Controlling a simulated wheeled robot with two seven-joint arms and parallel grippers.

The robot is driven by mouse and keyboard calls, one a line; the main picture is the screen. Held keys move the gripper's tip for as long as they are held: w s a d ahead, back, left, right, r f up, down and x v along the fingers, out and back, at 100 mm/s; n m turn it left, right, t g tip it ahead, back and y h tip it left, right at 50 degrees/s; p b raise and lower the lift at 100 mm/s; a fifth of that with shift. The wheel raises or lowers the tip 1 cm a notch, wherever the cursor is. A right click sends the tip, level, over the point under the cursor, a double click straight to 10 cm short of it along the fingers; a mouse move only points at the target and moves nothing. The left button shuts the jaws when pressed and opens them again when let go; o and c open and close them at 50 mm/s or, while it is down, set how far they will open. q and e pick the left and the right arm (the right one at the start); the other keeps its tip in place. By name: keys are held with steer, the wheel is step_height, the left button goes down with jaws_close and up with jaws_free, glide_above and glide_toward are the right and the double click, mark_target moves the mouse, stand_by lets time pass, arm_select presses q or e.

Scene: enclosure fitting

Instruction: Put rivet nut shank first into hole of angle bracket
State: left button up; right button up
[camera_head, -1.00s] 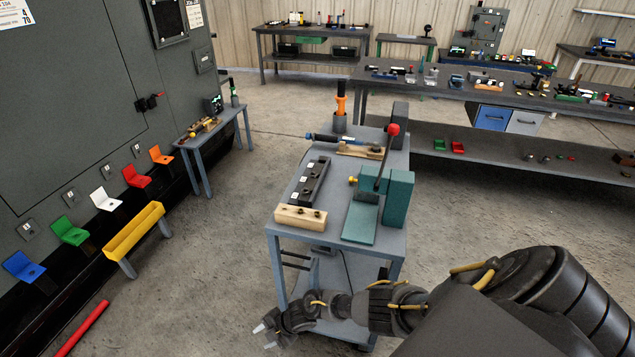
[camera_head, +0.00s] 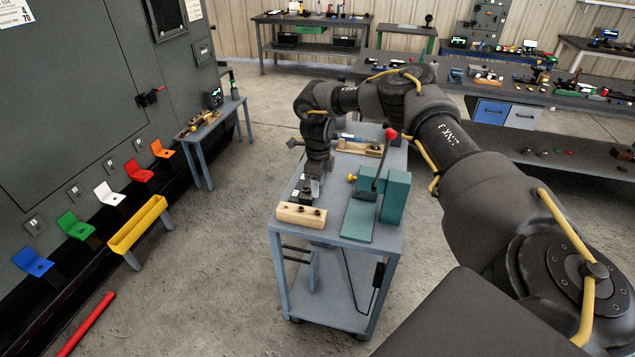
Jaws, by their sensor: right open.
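Several angle brackets stick out in a row along the grey cabinet at left: blue (camera_head: 32,262), green (camera_head: 75,226), white (camera_head: 109,194), red (camera_head: 138,170) and orange (camera_head: 161,149). Each shows a small hole in its flat top. My right gripper (camera_head: 312,194) points down over the dark block (camera_head: 298,196) on the cart, its jaws open. It hides much of that block. A wooden block (camera_head: 301,215) with several small dark pieces or holes lies just in front. I cannot make out which small part is the rivet nut. My left gripper is out of view.
The cart (camera_head: 332,238) also carries a teal press (camera_head: 395,197) with a red-knobbed lever, close right of my gripper. A yellow trough (camera_head: 137,226) stands before the brackets. A red bar (camera_head: 86,324) lies at lower left. Floor between cart and cabinet is clear.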

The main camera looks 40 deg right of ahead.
steer(key=shift+f, duration=0.15)
steer(key=b, duration=0.5)
glide_above(317, 211)
step_height(317, 211, down, 5)
steer(key=shift+s+f, duration=0.1)
steer(key=shift+f, duration=0.05)
steer(key=shift+f+b, duration=1)
steer(key=shift+f, duration=1.3)
steer(key=shift+c, duration=0.4)
jaws_close()
steer(key=shift+r, duration=0.15)
steer(key=shift+r+p, duration=1.4)
steer(key=shift+p, duration=0.1)
